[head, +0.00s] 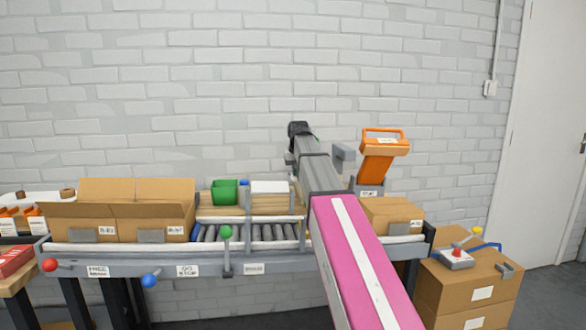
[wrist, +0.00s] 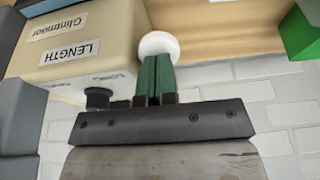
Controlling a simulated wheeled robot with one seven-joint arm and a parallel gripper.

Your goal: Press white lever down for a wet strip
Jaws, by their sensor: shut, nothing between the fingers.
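In the wrist view the white lever's round knob (wrist: 158,44) shows beside a beige machine (wrist: 85,45) lettered "LENGTH" and "Glintmoor", which appears upside down. My gripper (wrist: 153,62) has its dark green fingers shut together with nothing between them. The fingertips overlap the edge of the white knob in the picture; I cannot tell whether they touch it. The lever's shaft is hidden behind the fingers. No paper strip is visible. In the head view my arm covers the middle of the bench, and I cannot make out my fingers or the white knob there.
A roller conveyor bench (head: 253,269) stands against the brick wall. It carries open cardboard boxes (head: 150,215), a green bin (head: 225,192), an orange device (head: 377,165) and a carton (head: 395,212). Levers with a green knob (head: 226,232), red knob (head: 50,265) and blue knob (head: 150,280) stick out in front.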

